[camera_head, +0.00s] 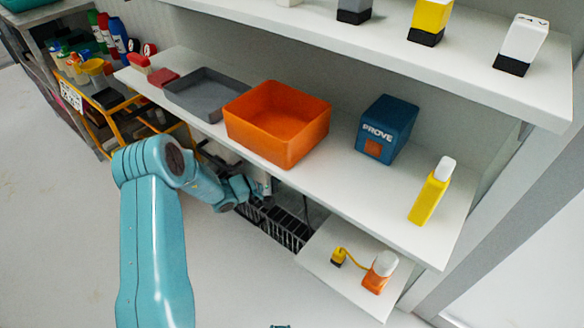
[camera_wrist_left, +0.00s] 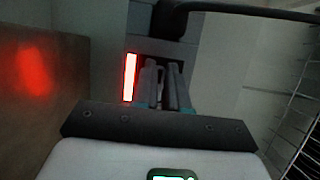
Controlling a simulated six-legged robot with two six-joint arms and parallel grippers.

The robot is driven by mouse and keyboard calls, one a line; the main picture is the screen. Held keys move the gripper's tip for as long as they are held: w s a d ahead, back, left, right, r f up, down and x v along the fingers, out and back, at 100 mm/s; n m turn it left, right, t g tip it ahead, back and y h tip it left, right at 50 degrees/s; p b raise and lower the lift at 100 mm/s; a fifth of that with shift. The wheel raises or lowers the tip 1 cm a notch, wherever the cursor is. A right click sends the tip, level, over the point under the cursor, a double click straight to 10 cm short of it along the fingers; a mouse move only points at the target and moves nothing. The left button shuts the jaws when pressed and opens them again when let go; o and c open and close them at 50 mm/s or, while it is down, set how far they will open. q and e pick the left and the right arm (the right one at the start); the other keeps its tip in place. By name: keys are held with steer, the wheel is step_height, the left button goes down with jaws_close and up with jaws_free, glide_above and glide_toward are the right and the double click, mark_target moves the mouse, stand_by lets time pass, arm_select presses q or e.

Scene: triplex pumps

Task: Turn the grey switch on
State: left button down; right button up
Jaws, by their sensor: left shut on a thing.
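My left gripper (camera_head: 246,190) reaches in under the white shelf in the head view, beside a pale unit partly hidden by the shelf and my arm. In the left wrist view the fingers (camera_wrist_left: 168,88) are closed together at a grey panel (camera_wrist_left: 175,50). They are shut on a small part, seemingly the grey switch, which is mostly hidden between them. A bright red light strip (camera_wrist_left: 130,77) glows just left of the fingers.
The white shelf (camera_head: 340,190) above my left gripper carries an orange bin (camera_head: 262,140), a grey tray (camera_head: 192,105), a blue box (camera_head: 387,130) and a yellow bottle (camera_head: 428,200). A dark cable (camera_wrist_left: 250,10) and wire rack (camera_wrist_left: 300,110) show in the left wrist view.

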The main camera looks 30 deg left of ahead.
arm_select(q)
steer(key=c, duration=1.2)
jaws_free()
steer(key=shift+o, duration=0.2)
steer(key=shift+s+a, duration=0.1)
steer(key=p+v, duration=0.3)
steer(key=v, duration=1.3)
steer(key=shift+s, duration=0.1)
